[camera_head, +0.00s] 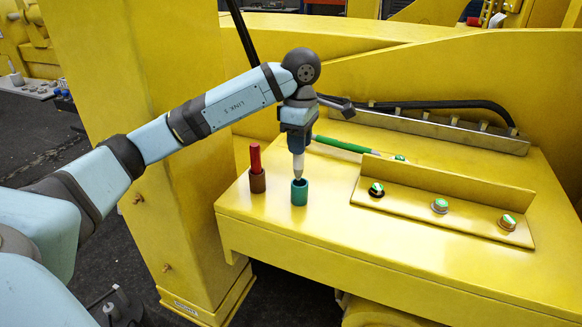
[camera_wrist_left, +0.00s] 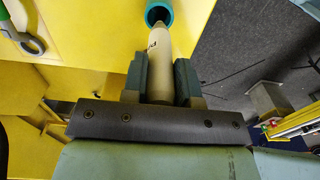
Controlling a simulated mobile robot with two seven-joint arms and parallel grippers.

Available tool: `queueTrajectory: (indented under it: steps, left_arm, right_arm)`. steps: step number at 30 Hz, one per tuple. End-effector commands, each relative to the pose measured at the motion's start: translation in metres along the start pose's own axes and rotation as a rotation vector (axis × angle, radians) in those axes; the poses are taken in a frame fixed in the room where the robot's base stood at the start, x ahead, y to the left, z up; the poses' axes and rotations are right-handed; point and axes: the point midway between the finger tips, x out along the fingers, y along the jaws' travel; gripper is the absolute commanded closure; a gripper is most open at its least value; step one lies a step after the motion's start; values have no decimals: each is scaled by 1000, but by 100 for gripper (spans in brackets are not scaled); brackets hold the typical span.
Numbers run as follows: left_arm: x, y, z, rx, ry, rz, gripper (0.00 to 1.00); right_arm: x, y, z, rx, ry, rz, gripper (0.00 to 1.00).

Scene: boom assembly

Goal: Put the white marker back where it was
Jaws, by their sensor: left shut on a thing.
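My left gripper (camera_head: 297,140) is shut on the white marker (camera_head: 298,165) and holds it upright, pointing down, over the teal cup (camera_head: 299,194). The marker's lower tip is at the cup's mouth; I cannot tell how far inside it is. In the left wrist view the pale marker (camera_wrist_left: 158,70) sits between the two fingers of the left gripper (camera_wrist_left: 160,75), with its far end at the dark opening of the teal cup (camera_wrist_left: 150,13). The cup stands on the yellow surface near its front left edge. My right gripper is not in view.
A yellow angled plate (camera_head: 450,190) with several round green-topped fittings is to the right. The front of the yellow surface (camera_head: 350,235) is clear.

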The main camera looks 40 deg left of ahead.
Motion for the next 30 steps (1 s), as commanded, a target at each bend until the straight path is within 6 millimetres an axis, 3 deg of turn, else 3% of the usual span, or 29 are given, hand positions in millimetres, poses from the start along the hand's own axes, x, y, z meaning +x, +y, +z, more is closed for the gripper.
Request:
queueTrajectory:
  steps: [5,13,26,27,30]
  left_arm:
    - [14,1,2,2,-1,-1,97]
    - [59,4,11,10,-1,-2,97]
    - [65,4,11,11,-1,1,97]
    - [65,4,11,11,-1,1,69]
    - [64,4,11,10,-1,0,48]
  right_arm:
    - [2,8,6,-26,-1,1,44]
    - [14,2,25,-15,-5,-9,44]
    - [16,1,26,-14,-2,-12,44]
    - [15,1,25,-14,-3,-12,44]
    - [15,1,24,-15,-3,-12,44]
